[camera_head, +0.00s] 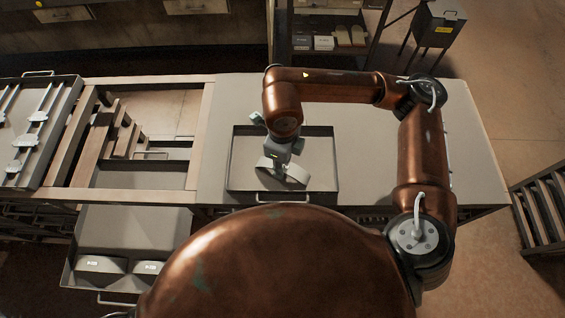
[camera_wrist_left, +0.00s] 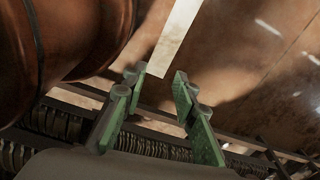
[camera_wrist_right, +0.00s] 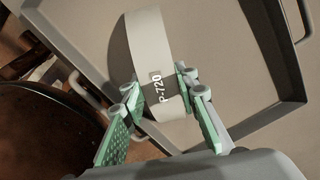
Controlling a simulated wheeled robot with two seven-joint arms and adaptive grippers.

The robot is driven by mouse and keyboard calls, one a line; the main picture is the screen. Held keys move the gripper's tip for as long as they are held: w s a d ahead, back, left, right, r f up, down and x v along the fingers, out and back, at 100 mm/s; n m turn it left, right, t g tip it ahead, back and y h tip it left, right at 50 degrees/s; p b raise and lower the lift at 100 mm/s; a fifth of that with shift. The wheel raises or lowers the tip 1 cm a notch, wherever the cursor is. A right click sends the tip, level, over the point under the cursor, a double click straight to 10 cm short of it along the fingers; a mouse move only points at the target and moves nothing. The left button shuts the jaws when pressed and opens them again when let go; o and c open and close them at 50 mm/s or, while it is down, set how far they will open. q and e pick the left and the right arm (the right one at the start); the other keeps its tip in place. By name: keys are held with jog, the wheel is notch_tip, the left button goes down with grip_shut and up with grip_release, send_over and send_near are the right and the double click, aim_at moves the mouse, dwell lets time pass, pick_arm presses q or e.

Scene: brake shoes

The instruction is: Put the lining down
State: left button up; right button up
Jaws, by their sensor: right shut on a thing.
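The lining (camera_wrist_right: 152,60) is a pale curved strip marked "P-720" in the right wrist view. My right gripper (camera_wrist_right: 158,92) is shut on it, with green-padded fingers on both sides. In the head view my right gripper (camera_head: 278,165) holds the lining (camera_head: 296,172) over the front part of a shallow grey tray (camera_head: 232,160). I cannot tell whether the lining touches the tray floor. My left gripper (camera_wrist_left: 158,92) shows only in the left wrist view, its fingers apart with nothing between them.
The tray stands on a grey table (camera_head: 400,140) with clear room to its right. A wooden frame with stepped slats (camera_head: 95,145) lies to the left. Below it, an open drawer (camera_head: 135,225) holds pale curved pieces (camera_head: 100,264). A dark rack (camera_head: 545,205) stands at the far right.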

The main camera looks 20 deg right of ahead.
jog(key=shift+s, duration=0.4)
jog(key=o, duration=0.7)
jog(key=shift+f+b, duration=0.1)
jog(key=shift+b, duration=0.25)
jog(key=o, duration=0.5)
jog(key=shift+w, duration=0.25)
jog(key=shift+s, duration=0.1)
jog(key=shift+r+p, duration=0.35)
jog(key=shift+r, duration=0.05)
pick_arm(q)
jog(key=shift+w+f+b, duration=0.3)
jog(key=shift+f+b, duration=0.4)
jog(key=shift+w+f+b, duration=0.3)
jog(key=shift+f+b, duration=0.4)
pick_arm(e)
jog(key=shift+r, duration=5.8)
